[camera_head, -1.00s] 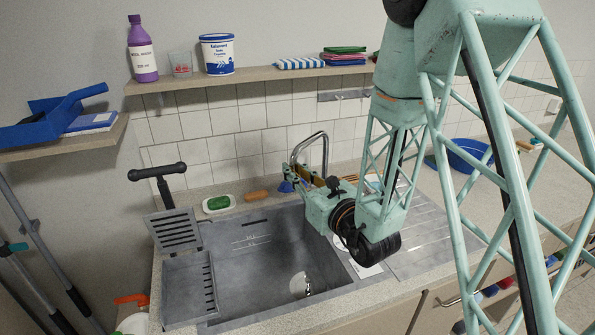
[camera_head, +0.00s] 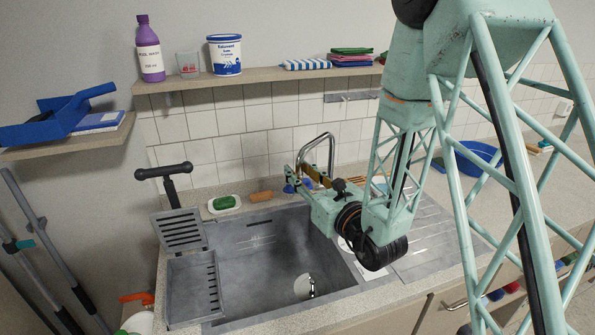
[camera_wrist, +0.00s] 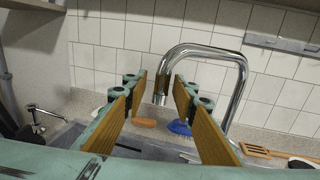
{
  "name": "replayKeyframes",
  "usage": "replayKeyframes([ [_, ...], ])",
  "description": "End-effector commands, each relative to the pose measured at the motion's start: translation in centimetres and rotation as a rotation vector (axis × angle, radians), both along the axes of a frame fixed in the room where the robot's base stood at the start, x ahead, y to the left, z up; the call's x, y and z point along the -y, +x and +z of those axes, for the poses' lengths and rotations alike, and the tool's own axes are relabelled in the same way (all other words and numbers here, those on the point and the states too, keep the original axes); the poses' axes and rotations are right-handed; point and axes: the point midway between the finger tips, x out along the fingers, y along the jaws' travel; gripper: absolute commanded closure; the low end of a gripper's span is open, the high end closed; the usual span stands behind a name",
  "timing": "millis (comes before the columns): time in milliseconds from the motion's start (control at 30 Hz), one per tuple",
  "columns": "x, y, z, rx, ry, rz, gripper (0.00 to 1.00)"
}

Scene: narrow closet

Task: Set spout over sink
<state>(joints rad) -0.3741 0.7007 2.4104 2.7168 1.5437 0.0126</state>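The chrome spout (camera_head: 331,150) arches up behind the sink (camera_head: 245,245). In the wrist view the spout (camera_wrist: 240,80) rises on the right, and its bent end drops on the left between my fingers. In the wrist view my gripper (camera_wrist: 160,85) is open, with one wood-coloured finger pad on each side of the spout end. A narrow gap seems to show on both sides; contact is not clear. The spout's base is partly hidden by my arm in the head view.
A blue brush (camera_wrist: 180,128) and an orange-handled item (camera_head: 261,196) lie behind the sink, beside a green sponge on a dish (camera_head: 224,203). The shelf (camera_head: 260,80) overhead holds bottles and cloths.

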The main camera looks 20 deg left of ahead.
Motion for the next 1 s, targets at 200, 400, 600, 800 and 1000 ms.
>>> replayKeyframes([
  [200,1.4,-1.4,0.0,-0.001,0.000,0.000,0.75],
  [400,3.1,-3.0,0.0,0.000,0.000,-0.001,0.75],
  [600,4.4,-4.3,0.0,0.001,0.000,0.001,0.75],
  [800,4.8,-4.8,0.0,0.001,0.000,0.001,0.75],
  [1000,4.8,-4.8,0.1,0.001,0.000,0.001,0.75],
])
